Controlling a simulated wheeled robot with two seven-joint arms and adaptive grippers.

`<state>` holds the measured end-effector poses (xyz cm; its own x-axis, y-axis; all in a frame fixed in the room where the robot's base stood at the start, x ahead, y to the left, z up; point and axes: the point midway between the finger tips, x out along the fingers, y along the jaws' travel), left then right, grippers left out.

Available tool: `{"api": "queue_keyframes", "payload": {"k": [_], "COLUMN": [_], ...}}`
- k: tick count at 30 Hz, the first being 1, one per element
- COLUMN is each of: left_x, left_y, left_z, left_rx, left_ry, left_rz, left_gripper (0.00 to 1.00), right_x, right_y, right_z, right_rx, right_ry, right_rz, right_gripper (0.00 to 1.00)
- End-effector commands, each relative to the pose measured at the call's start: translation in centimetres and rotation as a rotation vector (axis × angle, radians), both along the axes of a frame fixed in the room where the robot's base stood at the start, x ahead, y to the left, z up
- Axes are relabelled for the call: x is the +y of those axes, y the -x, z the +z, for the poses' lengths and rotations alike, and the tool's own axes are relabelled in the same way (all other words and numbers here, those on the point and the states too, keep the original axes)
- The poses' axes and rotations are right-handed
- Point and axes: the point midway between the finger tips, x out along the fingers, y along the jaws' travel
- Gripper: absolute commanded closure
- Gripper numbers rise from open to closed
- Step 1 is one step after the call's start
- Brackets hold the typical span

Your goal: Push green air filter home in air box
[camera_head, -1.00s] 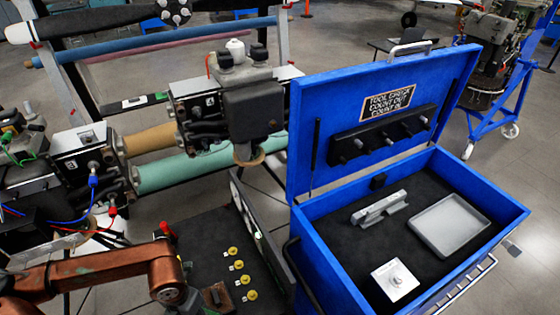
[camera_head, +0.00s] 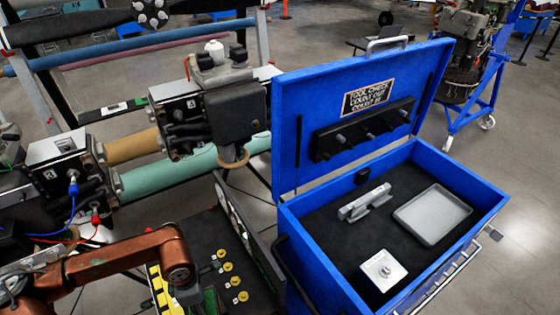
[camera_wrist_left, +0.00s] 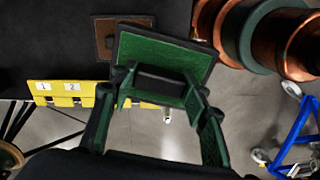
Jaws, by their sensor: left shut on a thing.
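The green air filter (camera_wrist_left: 190,55), a green panel with a dark rim, shows in the left wrist view. My left gripper (camera_wrist_left: 162,82) is shut on a dark block at the filter's near face, with a green-lined finger on each side. The filter sits slightly tilted in that view. In the head view my copper left arm comes in from the lower left; its gripper is mostly hidden below the wrist. I cannot make out the air box for certain. My right gripper is in neither view.
A yellow numbered strip (camera_wrist_left: 62,92) lies close to the filter, with a brown square piece (camera_wrist_left: 120,36) behind. An open blue tool chest (camera_head: 290,215) stands to the right. A dark tray with several yellow round pieces (camera_head: 228,267) lies beside my arm. Engine cylinders stand behind.

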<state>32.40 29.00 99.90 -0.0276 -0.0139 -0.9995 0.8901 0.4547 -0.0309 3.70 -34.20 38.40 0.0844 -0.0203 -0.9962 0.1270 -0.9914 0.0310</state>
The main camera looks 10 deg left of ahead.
Motion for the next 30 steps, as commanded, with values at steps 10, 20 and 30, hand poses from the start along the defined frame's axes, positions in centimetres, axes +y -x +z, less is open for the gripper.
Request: {"api": "queue_keyframes", "payload": {"k": [10, 20, 30], "left_x": [-2.8, -5.4, -7.3], "left_y": [-4.4, -7.8, -10.0], "left_z": [1.0, 2.5, 4.0], "left_rx": [-0.004, -0.003, -0.001], "left_ry": [0.001, -0.001, -0.002], "left_rz": [-0.732, -1.426, -1.949], "left_gripper": [1.0, 1.0, 1.0], "right_x": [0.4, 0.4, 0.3], "right_y": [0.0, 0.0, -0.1], "right_z": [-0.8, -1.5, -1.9], "right_rx": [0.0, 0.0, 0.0], "right_ry": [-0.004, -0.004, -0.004], "right_rz": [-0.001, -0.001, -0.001], "right_gripper": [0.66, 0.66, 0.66]}}
